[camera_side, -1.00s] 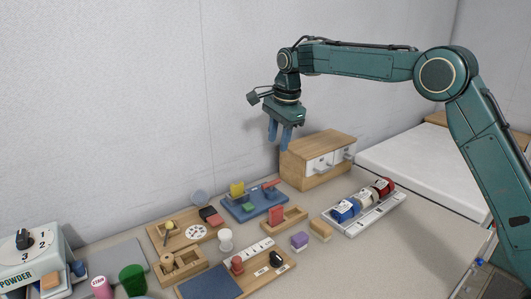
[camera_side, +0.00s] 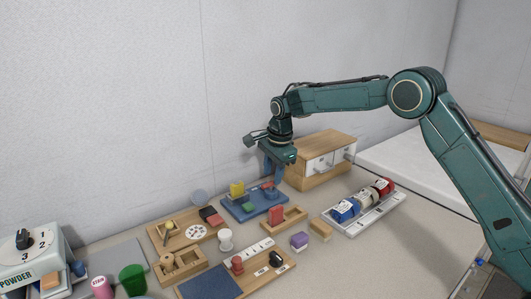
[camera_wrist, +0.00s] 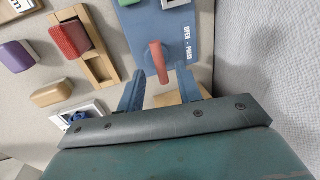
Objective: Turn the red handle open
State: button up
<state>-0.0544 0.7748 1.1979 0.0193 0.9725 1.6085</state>
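The red handle (camera_side: 268,185) is on the blue board (camera_side: 234,211), at its right part. In the wrist view the red handle (camera_wrist: 157,58) points down the picture, with its near end between my two blue fingertips. My gripper (camera_side: 271,175) points down just above the handle. In the wrist view my gripper (camera_wrist: 161,74) is open, with one finger on each side of the handle and gaps visible. Whether the fingers are level with the handle or above it is hard to tell. White lettering shows on the blue board (camera_wrist: 199,25) beside the handle.
A yellow block (camera_side: 237,189) and a green piece stand on the same board. A wooden drawer box (camera_side: 320,160) stands close behind and right of my gripper. A wooden tray with a red block (camera_side: 276,215) lies in front. The wall is close behind.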

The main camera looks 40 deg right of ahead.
aim_at(271, 186)
jog(key=shift+w+f, duration=0.25)
jog(key=shift+f, duration=0.85)
grip_shut()
